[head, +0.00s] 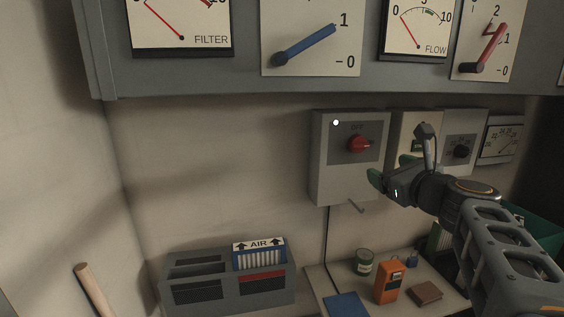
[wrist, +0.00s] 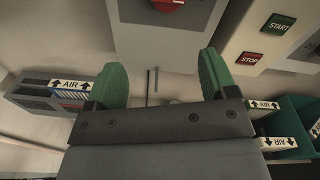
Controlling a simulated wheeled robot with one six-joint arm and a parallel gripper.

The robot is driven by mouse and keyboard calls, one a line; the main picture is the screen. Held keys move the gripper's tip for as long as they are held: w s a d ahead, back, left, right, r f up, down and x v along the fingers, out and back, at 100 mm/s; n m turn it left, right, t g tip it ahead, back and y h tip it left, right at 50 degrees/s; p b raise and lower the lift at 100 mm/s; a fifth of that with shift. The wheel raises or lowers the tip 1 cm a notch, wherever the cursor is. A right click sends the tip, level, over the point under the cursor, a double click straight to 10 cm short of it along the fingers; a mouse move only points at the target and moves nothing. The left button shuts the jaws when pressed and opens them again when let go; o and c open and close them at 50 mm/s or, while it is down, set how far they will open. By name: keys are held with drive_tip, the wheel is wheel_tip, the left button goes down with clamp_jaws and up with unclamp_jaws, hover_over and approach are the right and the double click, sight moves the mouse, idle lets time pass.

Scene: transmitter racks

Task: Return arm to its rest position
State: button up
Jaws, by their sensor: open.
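My gripper (head: 386,179) is raised in front of the wall boxes, at the right of the head view, with my arm reaching in from the lower right. In the wrist view its two green fingers (wrist: 157,84) stand wide apart with nothing between them. In the head view it is just below and to the right of the red OFF knob (head: 359,144) on the grey switch box (head: 322,163). I cannot tell whether it touches the box. The red knob also shows at the top edge of the wrist view (wrist: 158,5).
Above hangs a grey panel (head: 200,83) with gauges, a blue lever (head: 305,46) and a red lever (head: 491,48). Below, a vent unit (head: 224,292) holds an AIR filter (head: 259,255). A shelf carries a can (head: 364,261), an orange device (head: 389,281) and a brown block (head: 425,293). The left wall area is clear.

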drive_tip(key=s+a+f+n+g+h, duration=0.1)
drive_tip(key=s+a+f+n+g, duration=0.2)
drive_tip(key=f+n, duration=0.6)
drive_tip(key=s+a+f+n+g+h, duration=0.1)
drive_tip(key=s+a+f+n+g, duration=0.3)
drive_tip(key=n, duration=0.7)
drive_tip(key=s+a+f+n+g+h, duration=0.1)
drive_tip(key=s+a+f+n+g, duration=0.2)
drive_tip(key=s+f+n+g, duration=0.3)
drive_tip(key=s+f+n, duration=0.4)
drive_tip(key=f, duration=0.4)
drive_tip(key=shift+a+f+n+g+p, duration=0.15)
drive_tip(key=shift+f+n+g+p, duration=0.15)
drive_tip(key=shift+n+p, duration=0.1)
